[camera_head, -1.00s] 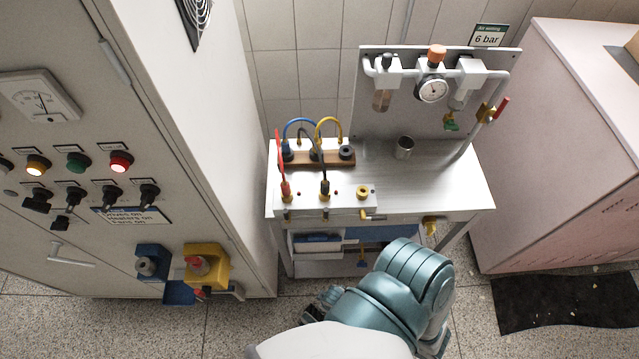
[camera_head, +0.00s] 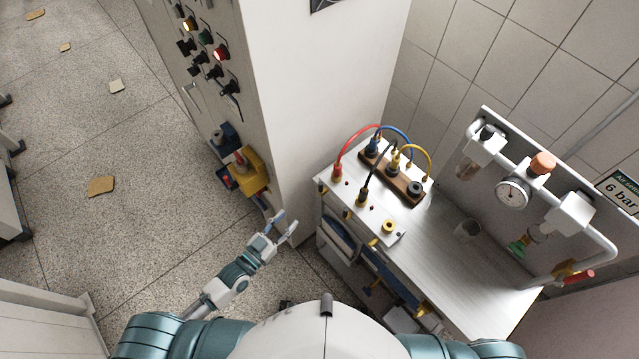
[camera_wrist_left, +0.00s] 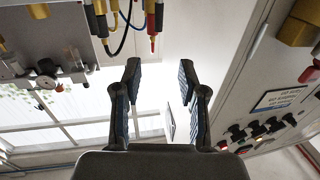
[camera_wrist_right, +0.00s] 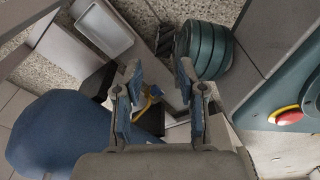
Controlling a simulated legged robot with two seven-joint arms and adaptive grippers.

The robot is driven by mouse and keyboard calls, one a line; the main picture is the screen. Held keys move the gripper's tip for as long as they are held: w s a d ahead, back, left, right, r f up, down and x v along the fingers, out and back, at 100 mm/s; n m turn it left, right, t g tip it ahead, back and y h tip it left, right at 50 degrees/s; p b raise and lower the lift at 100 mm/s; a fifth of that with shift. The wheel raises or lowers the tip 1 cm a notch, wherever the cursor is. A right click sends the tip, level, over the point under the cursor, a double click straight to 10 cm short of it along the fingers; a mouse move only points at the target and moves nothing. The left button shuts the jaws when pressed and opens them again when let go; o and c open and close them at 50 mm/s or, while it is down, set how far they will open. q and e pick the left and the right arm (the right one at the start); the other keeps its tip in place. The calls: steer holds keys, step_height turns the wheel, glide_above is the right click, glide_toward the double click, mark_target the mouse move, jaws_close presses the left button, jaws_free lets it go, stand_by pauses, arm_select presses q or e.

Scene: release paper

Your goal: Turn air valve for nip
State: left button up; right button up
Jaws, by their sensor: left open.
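The air panel stands at the right of the head view, with a pressure gauge (camera_head: 512,194), an orange knob (camera_head: 542,163) and a pipe that ends in a brass valve with a red handle (camera_head: 580,276). Which valve serves the nip cannot be told. My left gripper (camera_head: 287,224) is open and empty, between the cabinet and the bench, well left of the air panel. In the left wrist view its fingers (camera_wrist_left: 160,76) are apart with nothing between them. My right gripper (camera_wrist_right: 158,78) is open in the right wrist view; the head view does not clearly show it.
Open floor (camera_head: 110,235) lies at the left.

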arm_select(q)
glide_toward(320, 185)
steer(key=shift+f+x, duration=0.2)
steer(key=shift+x, duration=1.65)
steer(key=shift+f+x, duration=0.25)
steer(key=shift+x, duration=1.6)
steer(key=shift+f+x, duration=0.2)
steer(key=shift+x, duration=1.65)
steer(key=shift+a, duration=0.25)
jaws_close()
